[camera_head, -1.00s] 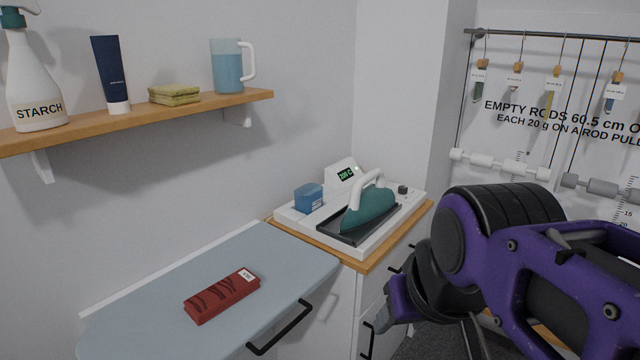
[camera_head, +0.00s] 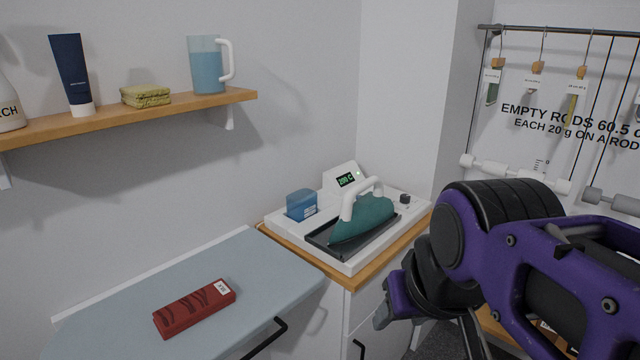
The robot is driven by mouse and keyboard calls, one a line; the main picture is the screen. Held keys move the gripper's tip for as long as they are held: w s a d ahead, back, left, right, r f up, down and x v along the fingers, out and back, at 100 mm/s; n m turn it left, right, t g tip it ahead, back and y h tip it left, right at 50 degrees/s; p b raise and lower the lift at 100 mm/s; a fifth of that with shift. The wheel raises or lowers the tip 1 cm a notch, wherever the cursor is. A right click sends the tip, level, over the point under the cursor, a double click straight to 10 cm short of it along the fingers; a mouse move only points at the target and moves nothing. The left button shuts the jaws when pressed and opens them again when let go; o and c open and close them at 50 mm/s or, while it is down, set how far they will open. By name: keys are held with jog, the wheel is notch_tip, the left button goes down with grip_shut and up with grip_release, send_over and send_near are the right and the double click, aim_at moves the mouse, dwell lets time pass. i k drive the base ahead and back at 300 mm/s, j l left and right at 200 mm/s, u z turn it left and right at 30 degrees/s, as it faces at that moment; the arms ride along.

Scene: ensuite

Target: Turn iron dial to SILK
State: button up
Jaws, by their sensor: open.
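The teal iron (camera_head: 362,219) with a white handle rests on a dark plate in the white ironing station (camera_head: 290,236) on the wooden-topped cabinet. A small dark knob (camera_head: 405,198) stands at the station's right rear corner; its markings are too small to read. A green-lit display (camera_head: 346,180) is on the raised back panel. My gripper (camera_head: 388,318) is at the lower middle right, in front of and below the station, apart from it. It is open, seen partly from behind, and I see nothing in it.
A blue container (camera_head: 301,204) sits at the station's left. A wooden shelf (camera_head: 120,117) holds a jug (camera_head: 206,68), sponges (camera_head: 146,96) and a tube (camera_head: 71,72). Hanging rods (camera_head: 515,172) are at right.

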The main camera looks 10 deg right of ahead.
aim_at(405, 198)
jog(key=i+l+u, duration=0.1)
jog(key=l, duration=0.3)
jog(key=i+l+u, duration=0.15)
jog(key=l, duration=0.25)
jog(key=i+l+u, duration=0.1)
jog(key=l, duration=0.3)
jog(key=i+l+u, duration=0.1)
jog(key=l, duration=0.35)
jog(key=i, duration=0.1)
